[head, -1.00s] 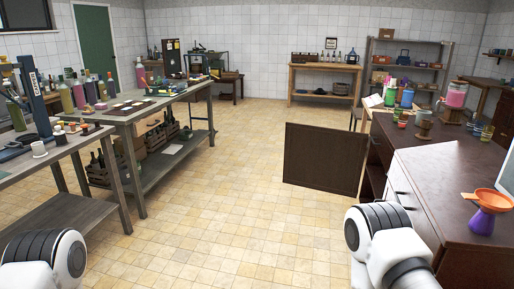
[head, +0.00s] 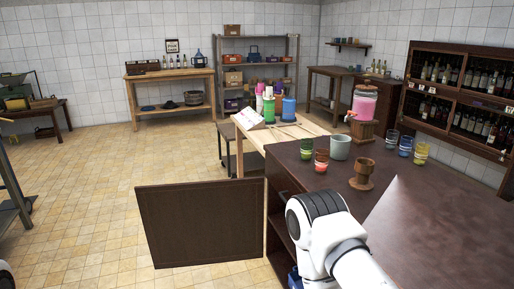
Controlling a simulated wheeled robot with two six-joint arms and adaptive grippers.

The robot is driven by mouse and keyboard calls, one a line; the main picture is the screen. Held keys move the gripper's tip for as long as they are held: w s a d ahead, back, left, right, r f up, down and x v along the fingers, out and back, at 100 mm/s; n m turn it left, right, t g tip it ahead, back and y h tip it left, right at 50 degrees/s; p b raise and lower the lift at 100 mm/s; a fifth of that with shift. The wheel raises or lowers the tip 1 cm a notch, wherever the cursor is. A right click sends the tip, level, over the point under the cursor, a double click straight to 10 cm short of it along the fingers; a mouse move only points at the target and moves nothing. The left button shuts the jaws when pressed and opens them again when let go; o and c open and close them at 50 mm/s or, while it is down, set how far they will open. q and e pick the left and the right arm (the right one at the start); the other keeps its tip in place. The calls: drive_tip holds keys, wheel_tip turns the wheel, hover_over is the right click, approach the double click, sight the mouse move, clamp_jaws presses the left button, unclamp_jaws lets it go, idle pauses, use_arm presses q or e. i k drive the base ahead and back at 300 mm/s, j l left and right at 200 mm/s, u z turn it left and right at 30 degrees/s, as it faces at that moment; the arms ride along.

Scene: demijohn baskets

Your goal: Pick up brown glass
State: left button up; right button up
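A brown goblet-shaped cup (head: 363,174) stands upright on the dark brown counter (head: 440,215) at the right. It looks more like wood than clear glass. Several glasses stand behind and beside it: one green-banded (head: 306,149), one red-banded (head: 321,161), a pale grey one (head: 340,147), and blue and yellow ones to the right. A link of my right arm crosses the front of the counter, nearer than the cup. Neither of my grippers shows in the view.
A dispenser with pink liquid (head: 364,104) stands on a wooden base behind the glasses. A bottle rack (head: 459,94) is on the right wall. A dark panel (head: 201,223), apparently an open cabinet door, juts out over the floor.

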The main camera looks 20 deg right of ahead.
sight(322, 155)
drive_tip(key=i+j, duration=0.2)
drive_tip(key=i, duration=0.4)
drive_tip(key=i+j, duration=0.2)
drive_tip(key=i, duration=0.35)
drive_tip(key=i+j, duration=0.2)
drive_tip(key=i, duration=0.4)
drive_tip(key=i+j, duration=0.2)
drive_tip(key=i, duration=0.4)
drive_tip(key=i+j+u, duration=0.1)
drive_tip(key=i+j, duration=0.15)
drive_tip(key=i, duration=0.3)
